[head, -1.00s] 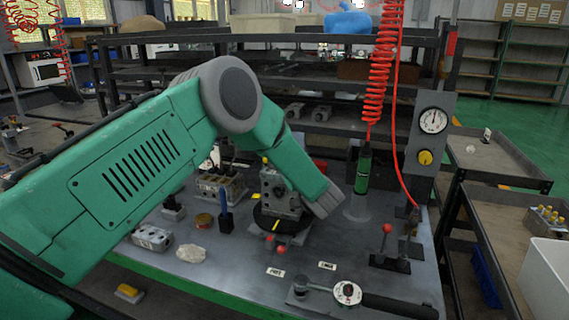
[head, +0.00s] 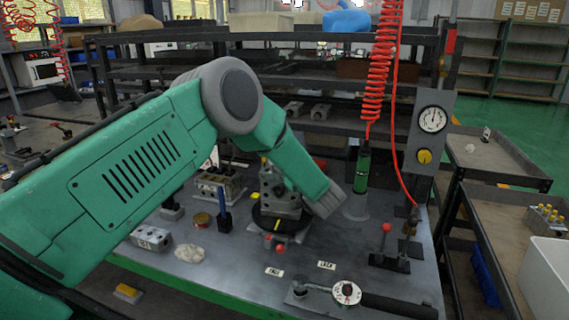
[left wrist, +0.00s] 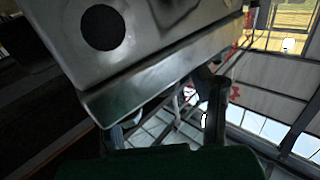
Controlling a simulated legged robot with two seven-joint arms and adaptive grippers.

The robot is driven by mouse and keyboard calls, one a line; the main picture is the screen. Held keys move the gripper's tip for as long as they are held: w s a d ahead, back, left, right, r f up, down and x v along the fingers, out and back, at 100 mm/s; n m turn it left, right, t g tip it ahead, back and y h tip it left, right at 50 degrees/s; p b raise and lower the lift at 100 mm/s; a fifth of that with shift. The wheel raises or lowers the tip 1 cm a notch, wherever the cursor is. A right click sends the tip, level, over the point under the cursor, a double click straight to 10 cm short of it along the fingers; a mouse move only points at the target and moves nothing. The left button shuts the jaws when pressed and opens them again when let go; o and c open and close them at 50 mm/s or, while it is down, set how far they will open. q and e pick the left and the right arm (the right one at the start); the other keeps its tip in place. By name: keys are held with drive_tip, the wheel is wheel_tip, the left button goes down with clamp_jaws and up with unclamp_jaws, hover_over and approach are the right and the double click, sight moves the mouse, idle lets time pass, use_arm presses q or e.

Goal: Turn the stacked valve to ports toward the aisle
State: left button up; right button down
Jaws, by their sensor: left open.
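The stacked valve (head: 282,190) is a grey metal block stack on a black round turntable (head: 262,217) with a yellow mark at its front. My left forearm hides part of its top and right side. My left gripper (head: 327,201) is at the valve's right side; its fingers are mostly hidden in the head view, and I take it as open. In the left wrist view a grey metal block (left wrist: 170,45) with a round dark port fills the upper left, very close; contact cannot be told. My right gripper is not in view.
A green cylinder (head: 363,170) hangs on a red coiled hose behind. A gauge panel (head: 428,130), a red-knobbed lever stand (head: 387,248) and a dial wrench (head: 348,293) lie to the right. Blocks and a rag (head: 190,253) are left.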

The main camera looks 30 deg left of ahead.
use_arm(q)
drive_tip(key=v, duration=1.2)
drive_tip(key=shift+d+f, duration=0.1)
drive_tip(key=shift+f, duration=0.05)
